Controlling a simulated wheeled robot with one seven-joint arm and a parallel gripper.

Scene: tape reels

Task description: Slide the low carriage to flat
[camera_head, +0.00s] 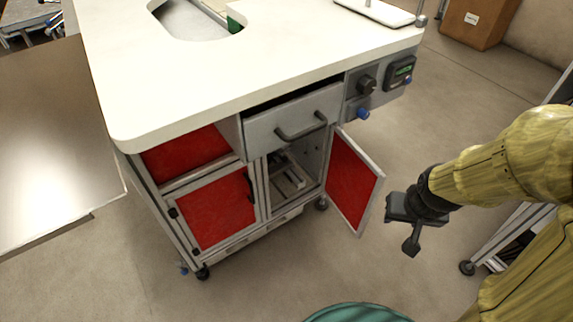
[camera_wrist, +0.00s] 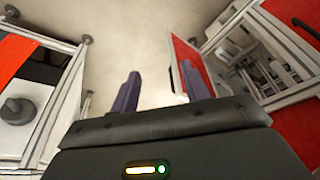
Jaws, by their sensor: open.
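The low carriage seems to be the pale metal frame (camera_head: 290,180) on the floor of the cabinet's open right compartment. Part of it is hidden by the compartment walls. In the wrist view, metal rails and fittings (camera_wrist: 272,72) show inside the compartment at the right; I cannot tell which part is the carriage. My gripper (camera_head: 402,228) is open and empty, outside the cabinet and to the right of the open red door (camera_head: 352,183). Its two dark fingers (camera_wrist: 163,92) stand apart in the wrist view, with floor behind them.
The red door also shows in the wrist view (camera_wrist: 186,66), beside the compartment opening. A drawer (camera_head: 292,122) above it is slightly open. A closed red door (camera_head: 212,208) is at the left. The white worktop (camera_head: 230,75) overhangs. A teal round object (camera_head: 357,313) is at the bottom edge.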

